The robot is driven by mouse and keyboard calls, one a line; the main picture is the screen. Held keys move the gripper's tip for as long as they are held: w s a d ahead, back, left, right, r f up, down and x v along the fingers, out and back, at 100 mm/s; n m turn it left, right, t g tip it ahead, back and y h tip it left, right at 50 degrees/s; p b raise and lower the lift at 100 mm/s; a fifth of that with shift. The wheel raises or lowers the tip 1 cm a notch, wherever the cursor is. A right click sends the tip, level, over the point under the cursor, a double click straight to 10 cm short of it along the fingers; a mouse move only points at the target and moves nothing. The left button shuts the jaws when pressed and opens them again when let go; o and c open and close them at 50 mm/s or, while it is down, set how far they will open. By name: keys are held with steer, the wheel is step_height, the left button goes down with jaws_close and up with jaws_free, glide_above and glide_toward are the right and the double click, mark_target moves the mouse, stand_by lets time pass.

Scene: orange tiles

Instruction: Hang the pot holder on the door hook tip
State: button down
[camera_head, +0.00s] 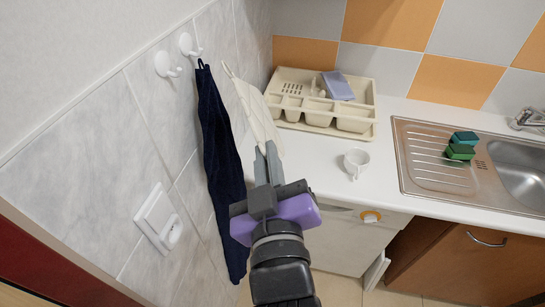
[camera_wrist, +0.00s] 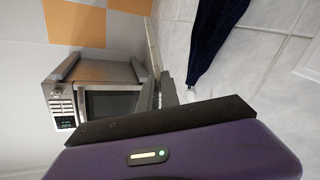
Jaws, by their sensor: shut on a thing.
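A cream cloth (camera_head: 257,112), which I take to be the pot holder, stands upright in my gripper (camera_head: 267,160), with a thin loop (camera_head: 228,69) at its upper left. My gripper is shut on its lower end. In the wrist view, the fingers (camera_wrist: 165,92) are close together, and a thin beige strip (camera_wrist: 153,47) beyond them looks like the cloth edge-on. Two white hooks are on the tiled wall: a left hook (camera_head: 166,65), which is bare, and a right hook (camera_head: 188,45). The loop is right of both hooks; its depth from them is unclear.
A navy towel (camera_head: 217,150) hangs just below the right hook, left of the cloth. A wall switch (camera_head: 158,218) is lower left. The counter (camera_head: 310,160) holds a cutlery tray (camera_head: 355,124), white cup (camera_head: 356,162) and sink (camera_head: 520,180). The wrist view shows a microwave (camera_wrist: 105,72).

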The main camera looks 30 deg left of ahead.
steer(key=a+b, duration=0.1)
steer(key=a, duration=0.1)
steer(key=s+a+b, duration=0.1)
steer(key=a, duration=0.1)
steer(key=shift+a+f, duration=0.2)
stand_by(0.4)
steer(key=shift+s+a+f, duration=0.1)
steer(key=shift+s+a, duration=0.15)
steer(key=shift+a, duration=0.25)
stand_by(1.2)
steer(key=shift+s+a, duration=0.1)
steer(key=shift+a, duration=0.25)
steer(key=shift+s+a+b, duration=0.15)
steer(key=shift+a+b, duration=0.15)
steer(key=shift+a, duration=0.2)
steer(key=shift+s+a+f+b, duration=0.1)
steer(key=shift+a+f+b, duration=0.15)
steer(key=shift+a, duration=0.3)
stand_by(0.6)
steer(key=shift+f+b, duration=0.35)
steer(key=shift+f, duration=0.2)
stand_by(0.6)
